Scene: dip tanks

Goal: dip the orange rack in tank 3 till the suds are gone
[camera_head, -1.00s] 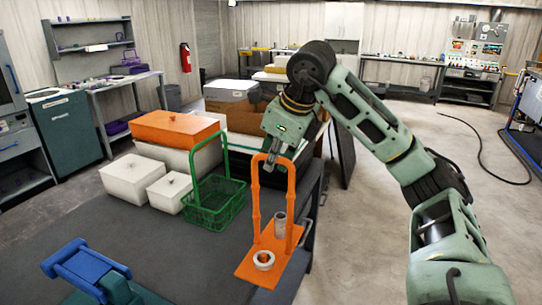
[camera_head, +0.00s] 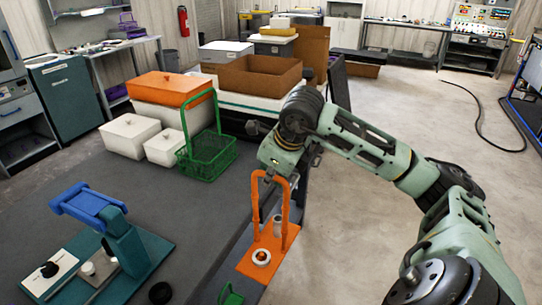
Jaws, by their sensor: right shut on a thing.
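My right gripper (camera_head: 271,172) is shut on the tall handle of the orange rack (camera_head: 249,266). The rack hangs upright by the dark table's right edge; whether it touches anything below is unclear. My left gripper is out of view.
A green wire basket (camera_head: 206,160) and two small white boxes (camera_head: 130,138) stand on the dark table (camera_head: 190,225). A blue and teal stand (camera_head: 125,245) is at front left. A small green thing (camera_head: 231,297) is at the bottom edge. Floor at right is open.

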